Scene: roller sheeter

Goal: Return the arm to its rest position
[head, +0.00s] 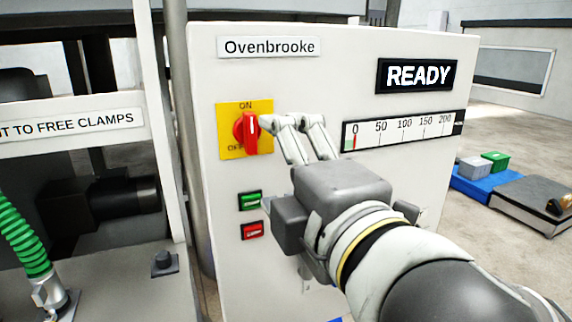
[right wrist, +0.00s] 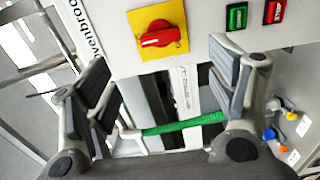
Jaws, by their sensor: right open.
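My right gripper (head: 292,122) is open and empty in front of the white control panel (head: 400,190), just right of the red rotary switch (head: 246,132). The switch sits on a yellow plate, its handle upright between the ON and OFF marks. In the right wrist view the open fingers of the right gripper (right wrist: 162,75) stand wide apart, with the red switch (right wrist: 160,35) beyond them and nothing between the pads. The exact gap between fingertips and switch cannot be told. My left gripper is not in view.
The display (head: 417,75) reads READY; the gauge (head: 402,130) needle is near 0. Green (head: 250,201) and red (head: 252,230) buttons sit below the switch. A green coiled hose (head: 22,232) and machine frame (head: 160,120) stand left. A blue tray (head: 482,184) lies on the right.

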